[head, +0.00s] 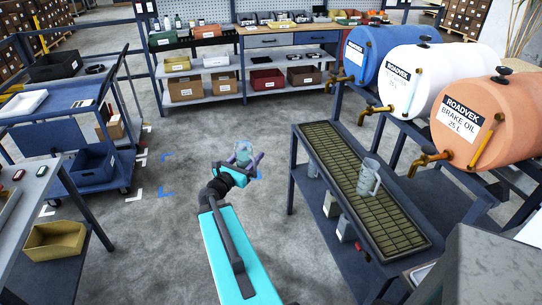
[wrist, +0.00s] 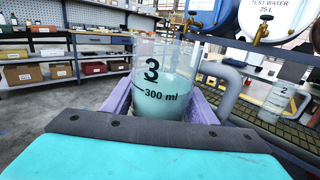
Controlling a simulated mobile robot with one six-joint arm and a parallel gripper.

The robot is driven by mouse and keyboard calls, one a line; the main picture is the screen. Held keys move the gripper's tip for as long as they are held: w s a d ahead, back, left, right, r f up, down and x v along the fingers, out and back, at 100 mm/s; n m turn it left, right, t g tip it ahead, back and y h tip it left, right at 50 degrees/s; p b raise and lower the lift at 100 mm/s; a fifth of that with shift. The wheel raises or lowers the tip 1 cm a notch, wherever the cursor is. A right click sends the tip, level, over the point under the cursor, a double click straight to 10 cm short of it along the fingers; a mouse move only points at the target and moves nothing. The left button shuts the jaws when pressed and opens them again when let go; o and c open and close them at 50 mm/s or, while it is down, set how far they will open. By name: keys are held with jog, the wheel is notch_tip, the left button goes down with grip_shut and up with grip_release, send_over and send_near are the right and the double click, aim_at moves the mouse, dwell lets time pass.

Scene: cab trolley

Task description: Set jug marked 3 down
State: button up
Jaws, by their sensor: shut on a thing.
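The clear jug marked 3 (wrist: 163,75) stands upright between the purple fingers of my gripper (wrist: 160,105) in the wrist view. It holds pale bluish liquid, with its level near the 300 ml line, and its grey handle is on the right. In the head view, my gripper (head: 245,163) is shut on this jug (head: 243,150) above open floor, left of the drip-tray bench. A second clear jug, marked 2 (wrist: 284,100), stands on the slatted drip tray (wrist: 240,108); it also shows in the head view (head: 369,178).
Blue (head: 378,50), white (head: 425,78) and orange (head: 467,120) drums with brass taps lie above and right of the drip tray (head: 335,150). A blue trolley (head: 80,110) stands at left. A workbench (head: 290,38) with bins spans the back. Floor between is clear.

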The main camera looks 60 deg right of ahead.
jog(key=w+a+r+n+t+y, duration=0.1)
jog(key=w+a+r+n+t, duration=0.15)
jog(key=w+a, duration=0.85)
jog(key=w+a+r+n+t, duration=0.1)
jog(key=w+a+t, duration=0.2)
jog(key=w+a, duration=0.75)
jog(key=a+r+n+t+y+p, duration=0.1)
jog(key=a+r+n+t+y, duration=0.1)
jog(key=a, duration=3.3)
jog(key=n+t+y, duration=0.1)
jog(key=n+t, duration=0.1)
jog(key=t, duration=0.1)
jog(key=shift+w+a, duration=0.15)
jog(key=shift+w, duration=0.25)
jog(key=shift+a+r+n+t, duration=0.15)
jog(key=shift+n+t, duration=0.1)
jog(key=shift+t, duration=0.2)
